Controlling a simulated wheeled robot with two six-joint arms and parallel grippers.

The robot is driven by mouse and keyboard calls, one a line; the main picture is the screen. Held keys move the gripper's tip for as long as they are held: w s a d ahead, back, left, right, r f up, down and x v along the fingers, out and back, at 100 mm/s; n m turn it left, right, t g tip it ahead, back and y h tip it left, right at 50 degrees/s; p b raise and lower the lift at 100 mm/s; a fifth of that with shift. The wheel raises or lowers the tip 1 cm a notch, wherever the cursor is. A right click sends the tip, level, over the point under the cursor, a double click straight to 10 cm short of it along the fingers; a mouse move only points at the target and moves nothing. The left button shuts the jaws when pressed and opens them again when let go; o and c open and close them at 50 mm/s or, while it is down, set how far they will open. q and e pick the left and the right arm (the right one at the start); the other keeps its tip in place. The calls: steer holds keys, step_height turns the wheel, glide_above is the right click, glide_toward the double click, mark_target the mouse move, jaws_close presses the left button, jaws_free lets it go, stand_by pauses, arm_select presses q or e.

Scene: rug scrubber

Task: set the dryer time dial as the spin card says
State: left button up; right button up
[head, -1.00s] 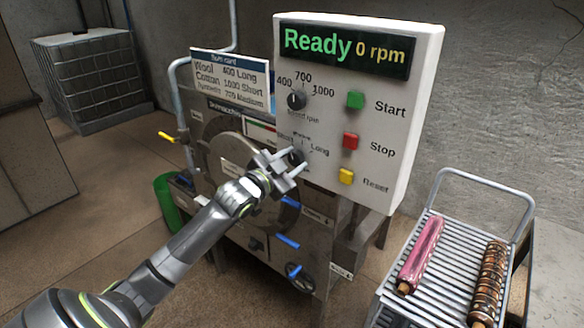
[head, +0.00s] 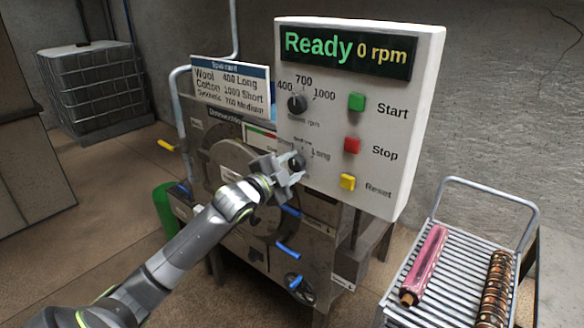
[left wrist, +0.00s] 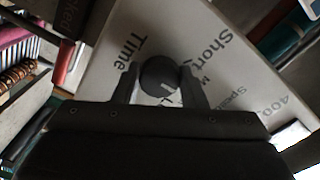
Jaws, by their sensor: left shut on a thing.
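The white control panel (head: 385,120) reads "Ready 0 rpm". Its dark time dial (head: 297,162) sits below the speed dial (head: 297,104), with "Long" to its right. My left gripper (head: 291,172) is at the time dial. In the left wrist view the round dial (left wrist: 159,75) sits between the fingers of the gripper (left wrist: 160,88), which is shut on it. "Time" and "Short" show around it; the pointer's setting cannot be made out. The spin card (head: 231,88) lists Wool 400 Long, Cotton 1000 Short, Synthetic 700 Medium. My right gripper is not in view.
Green Start (head: 357,102), red Stop (head: 352,145) and yellow Reset (head: 347,182) buttons are right of the dials. A slatted trolley (head: 447,255) at lower right carries a pink roll (head: 425,265) and a patterned roll (head: 496,290). The metal machine (head: 320,215) with blue handles stands below the panel.

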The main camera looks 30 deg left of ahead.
arm_select(q)
steer(key=o, duration=1)
steer(key=shift+s+f, duration=0.1)
steer(key=shift+s, duration=0.4)
steer(key=shift+s+a+p, duration=0.2)
steer(key=shift+s+p, duration=0.15)
steer(key=shift+s, duration=2.4)
steer(key=shift+s+a+p, duration=0.25)
steer(key=shift+s+p, duration=0.05)
steer(key=shift+s, duration=2.4)
steer(key=shift+s+a+p, duration=0.2)
steer(key=shift+s+p, duration=0.15)
steer(key=shift+s, duration=2.4)
steer(key=shift+a, duration=0.1)
